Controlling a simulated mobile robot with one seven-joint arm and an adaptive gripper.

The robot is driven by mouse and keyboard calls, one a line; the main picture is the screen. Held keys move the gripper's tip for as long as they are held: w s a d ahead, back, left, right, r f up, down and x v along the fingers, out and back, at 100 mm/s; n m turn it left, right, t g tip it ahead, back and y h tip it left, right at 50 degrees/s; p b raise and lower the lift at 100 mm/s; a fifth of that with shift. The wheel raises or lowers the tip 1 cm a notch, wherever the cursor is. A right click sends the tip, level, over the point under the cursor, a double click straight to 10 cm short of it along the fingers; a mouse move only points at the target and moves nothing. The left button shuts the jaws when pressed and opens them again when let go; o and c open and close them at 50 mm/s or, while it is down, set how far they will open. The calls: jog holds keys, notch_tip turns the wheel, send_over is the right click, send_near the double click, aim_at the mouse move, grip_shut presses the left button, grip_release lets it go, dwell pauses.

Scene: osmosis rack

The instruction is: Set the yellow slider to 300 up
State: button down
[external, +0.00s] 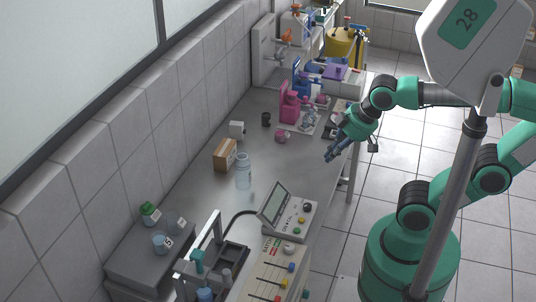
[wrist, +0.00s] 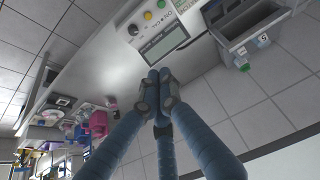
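The slider panel (external: 262,274) is a beige box at the bottom of the external view, partly cut off by the frame edge. It carries blue, yellow and red slider knobs. The yellow slider (external: 283,283) sits between the blue and red ones; its scale is too small to read. My gripper (external: 328,157) is high at the right edge of the bench, well apart from the panel. In the wrist view its blue fingers (wrist: 159,76) come together at the tips with nothing between them.
A console with a tilted screen (external: 274,203) and round knobs stands just behind the slider panel; its screen shows in the wrist view (wrist: 163,43). A clear bottle (external: 243,171) and a brown box (external: 224,155) stand farther back.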

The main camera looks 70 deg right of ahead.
aim_at(285, 283)
jog(key=w+a+f+n+g+p, duration=0.25)
jog(key=a+f+n+p, duration=0.45)
jog(key=a+n, duration=0.95)
jog(key=s+a+f+n+p, duration=0.1)
jog(key=s+a+f+n, duration=0.3)
jog(key=n, duration=0.5)
jog(key=s+a+f+n+p, duration=0.2)
jog(key=s+a+f+n, duration=0.2)
jog(key=a+f+n, duration=0.3)
jog(key=f+n, duration=0.1)
jog(key=n, duration=0.1)
jog(key=shift+a+f+n, duration=0.25)
jog(key=shift+n, duration=0.1)
jog(key=shift+w+f, duration=0.1)
jog(key=shift+f, duration=0.1)
jog(key=shift+w+f+b, duration=0.7)
jog(key=shift+w+f, duration=0.35)
jog(key=shift+f, duration=0.5)
jog(key=shift+w+f+b, duration=0.65)
jog(key=shift+w+f, duration=0.4)
jog(key=shift+f, duration=0.5)
jog(key=shift+w+f+b, duration=0.7)
jog(key=shift+w+f, duration=0.35)
jog(key=shift+f, duration=0.5)
